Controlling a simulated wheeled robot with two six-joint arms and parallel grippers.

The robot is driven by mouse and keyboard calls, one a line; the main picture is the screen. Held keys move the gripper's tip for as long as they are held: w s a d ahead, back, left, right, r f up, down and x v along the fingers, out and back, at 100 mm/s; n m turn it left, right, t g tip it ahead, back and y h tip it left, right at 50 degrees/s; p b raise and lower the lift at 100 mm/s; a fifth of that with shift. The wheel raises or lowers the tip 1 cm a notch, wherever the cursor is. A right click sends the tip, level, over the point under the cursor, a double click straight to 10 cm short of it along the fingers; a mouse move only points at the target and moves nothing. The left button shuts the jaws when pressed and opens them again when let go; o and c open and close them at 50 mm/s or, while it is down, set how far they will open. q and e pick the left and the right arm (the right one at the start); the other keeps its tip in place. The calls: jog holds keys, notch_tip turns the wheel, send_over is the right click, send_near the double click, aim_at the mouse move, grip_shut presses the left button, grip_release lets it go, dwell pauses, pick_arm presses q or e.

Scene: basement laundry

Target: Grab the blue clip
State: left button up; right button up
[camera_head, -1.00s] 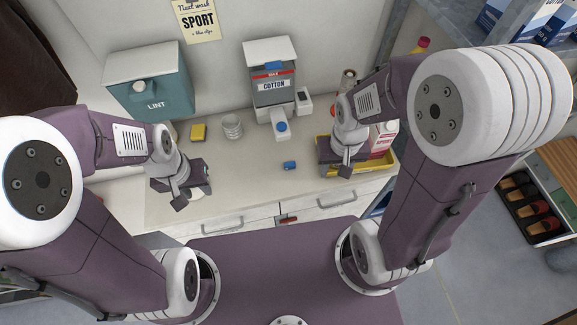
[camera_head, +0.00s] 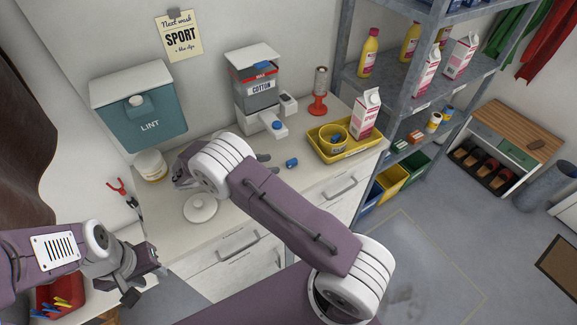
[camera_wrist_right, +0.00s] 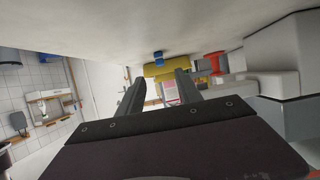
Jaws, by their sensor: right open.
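The small blue clip (camera_head: 291,163) lies on the pale counter in front of the yellow tray. In the right wrist view it appears as a blue piece (camera_wrist_right: 158,57) ahead of the fingers, roughly in line with the gap between them. My right gripper (camera_head: 267,163) is low over the counter, just left of the clip, mostly hidden behind my own arm. In the right wrist view its two fingers (camera_wrist_right: 158,90) are apart with nothing between them. My left gripper (camera_head: 143,281) is at the lower left, far from the clip; its jaw opening is unclear.
The yellow tray (camera_head: 372,149) holds a yellow round container (camera_head: 327,145) and a carton (camera_head: 366,115). A white dispenser with a blue cap (camera_head: 276,126) and a red-based stand (camera_head: 317,108) are behind the clip. A white lid (camera_head: 200,208) lies at front left. A red bin (camera_head: 50,302) holds pegs.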

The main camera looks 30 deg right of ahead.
aim_at(291, 161)
jog(key=p+x, duration=0.2)
jog(key=x, duration=0.6)
jog(key=shift+w+d, duration=0.1)
jog(key=shift+c, duration=0.6)
grip_shut()
